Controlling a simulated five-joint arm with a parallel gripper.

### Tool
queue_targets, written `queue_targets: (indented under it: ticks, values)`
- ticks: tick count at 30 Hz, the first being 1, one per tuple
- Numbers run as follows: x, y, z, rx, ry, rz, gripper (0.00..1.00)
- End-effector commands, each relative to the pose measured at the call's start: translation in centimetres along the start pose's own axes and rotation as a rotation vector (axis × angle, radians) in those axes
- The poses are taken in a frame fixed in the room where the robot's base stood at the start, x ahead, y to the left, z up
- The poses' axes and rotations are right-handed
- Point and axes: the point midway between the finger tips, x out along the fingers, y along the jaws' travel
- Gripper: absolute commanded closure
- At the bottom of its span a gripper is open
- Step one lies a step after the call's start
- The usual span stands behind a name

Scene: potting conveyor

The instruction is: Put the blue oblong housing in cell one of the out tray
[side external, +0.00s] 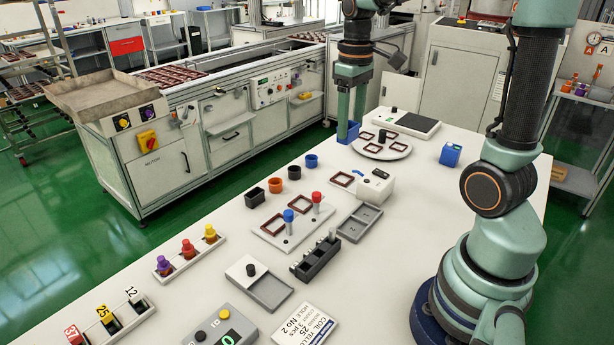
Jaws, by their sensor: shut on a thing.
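My gripper (350,120) is at the far end of the white table, pointing down. It is shut on a blue housing (347,133), which sits between the fingertips just left of the round white plate. I cannot tell whether the housing touches the table. A grey tray with shallow compartments (361,222) lies nearer, at mid-table, and looks empty. Another grey tray (270,291) with a light lid-like part and black knob lies closer to the camera. No label shows which one is the out tray or which cell is cell one.
The round plate (381,154) carries brown square frames and a black piece. A blue box (450,154) stands right of it. Black, orange and blue round cups (294,172), a fixture with blue and red pegs (285,238), and a white box device (377,187) occupy mid-table.

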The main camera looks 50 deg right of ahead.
Motion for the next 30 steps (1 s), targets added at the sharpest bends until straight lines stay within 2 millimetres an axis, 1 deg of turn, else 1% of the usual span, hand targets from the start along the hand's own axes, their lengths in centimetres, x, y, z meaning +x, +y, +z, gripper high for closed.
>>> queue_targets:
  ticks: [1, 4, 6, 8, 11, 14, 24, 27, 30]
  values:
    - [0.0, 1.2, 1.4, 0.009, 0.002, 0.001, 0.91]
    - [0.2, 2.5, 3.3, 0.005, 0.002, 0.001, 0.91]
    - [0.4, 3.1, 4.2, 0.003, 0.001, 0.000, 0.91]
    - [0.6, 3.4, 4.7, 0.002, 0.001, 0.000, 0.91]
    - [1.6, 3.5, 5.1, -0.001, -0.002, -0.001, 0.91]
    - [3.6, 3.5, 5.2, -0.002, -0.006, -0.003, 0.91]
    - [12.0, 3.4, 5.2, -0.002, -0.007, -0.004, 0.91]
    - [14.2, 3.5, 5.2, -0.002, -0.007, -0.004, 0.91]
    - [15.7, 3.5, 5.1, -0.002, -0.004, -0.002, 0.91]
